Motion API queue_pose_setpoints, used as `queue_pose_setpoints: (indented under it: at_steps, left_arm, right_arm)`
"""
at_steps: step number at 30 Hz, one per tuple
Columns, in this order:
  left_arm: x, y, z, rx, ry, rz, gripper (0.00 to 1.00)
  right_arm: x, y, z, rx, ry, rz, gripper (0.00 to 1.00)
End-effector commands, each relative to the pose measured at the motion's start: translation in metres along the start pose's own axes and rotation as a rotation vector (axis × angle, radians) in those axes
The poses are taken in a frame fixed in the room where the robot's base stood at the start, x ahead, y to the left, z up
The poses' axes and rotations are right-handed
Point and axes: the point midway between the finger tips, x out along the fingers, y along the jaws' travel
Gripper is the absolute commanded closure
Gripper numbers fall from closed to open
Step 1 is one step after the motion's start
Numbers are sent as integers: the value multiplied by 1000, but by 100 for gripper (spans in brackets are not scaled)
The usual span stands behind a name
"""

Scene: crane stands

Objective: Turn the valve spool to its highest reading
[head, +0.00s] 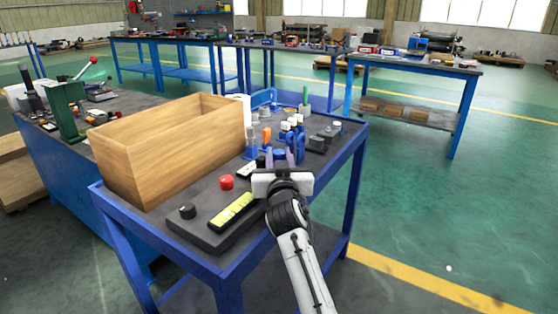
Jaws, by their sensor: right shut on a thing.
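My right gripper (279,164) reaches over the front right part of the near blue bench, its white body towards me. It is shut on a part that looks like the valve spool, mostly hidden behind the gripper. A dark blue round top (279,153) shows just beyond the fingers; I cannot tell whether it belongs to the spool. A grey panel (206,237) beside the gripper carries a yellow-green display strip (232,212), a black knob (187,211) and a red button (227,182). The spool's reading is too small to make out. My left gripper is out of view.
A large open wooden box (170,150) stands on the bench left of the panel. Small bottles, an orange-topped item (266,135) and dark blocks (317,144) crowd the bench beyond the gripper. A green press (65,112) stands on the left bench. The floor at right is clear.

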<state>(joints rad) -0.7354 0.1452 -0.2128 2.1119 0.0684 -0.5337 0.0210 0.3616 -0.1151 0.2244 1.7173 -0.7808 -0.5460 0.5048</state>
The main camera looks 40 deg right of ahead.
Motion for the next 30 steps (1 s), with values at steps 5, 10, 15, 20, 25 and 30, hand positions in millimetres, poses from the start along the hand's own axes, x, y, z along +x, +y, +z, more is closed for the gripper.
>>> queue_pose_setpoints:
  at_steps: [5,10,15,20,25,30]
  left_arm:
    - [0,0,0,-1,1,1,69]
    - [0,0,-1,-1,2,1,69]
    - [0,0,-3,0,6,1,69]
    - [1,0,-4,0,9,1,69]
    - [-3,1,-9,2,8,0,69]
    - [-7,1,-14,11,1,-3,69]
  right_arm:
    - [0,0,-2,-1,3,1,96]
    - [0,0,-2,-1,3,0,64]
    - [0,0,-1,-1,3,0,55]
    - [0,0,-2,0,2,0,55]
    - [0,0,-18,1,5,0,55]
    - [0,0,-52,2,7,0,55]
